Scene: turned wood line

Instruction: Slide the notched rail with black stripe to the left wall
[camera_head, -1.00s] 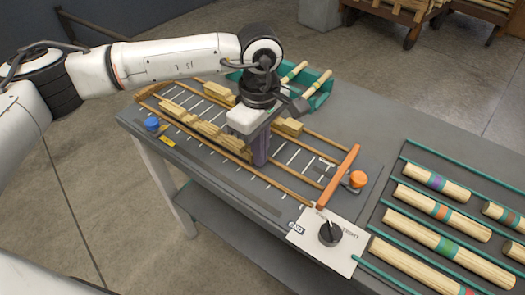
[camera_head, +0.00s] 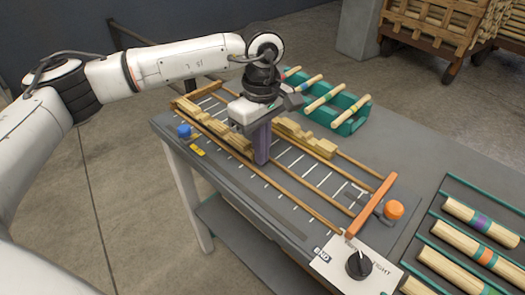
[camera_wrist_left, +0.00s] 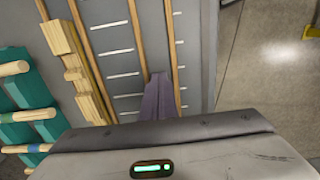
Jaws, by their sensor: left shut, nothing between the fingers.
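Light-wood notched rails (camera_head: 225,132) lie in the near lane of the wooden-railed frame, left of my left gripper. Another notched piece (camera_head: 308,140) lies in the far lane to its right; that piece also shows in the wrist view (camera_wrist_left: 75,75). I cannot make out a black stripe on any of them. The left wall (camera_head: 184,103) is the wooden end bar of the frame. My left gripper (camera_head: 262,160) is shut and empty, its purple fingers pointing down in the near lane, close by the rails' right end; contact is unclear. My right gripper is not in view.
An orange bar (camera_head: 371,205) and orange knob (camera_head: 393,209) stand at the frame's right end. A blue knob (camera_head: 183,131) sits at the near left. A green rack (camera_head: 345,118) of dowels stands behind. The near lane right of my gripper is clear.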

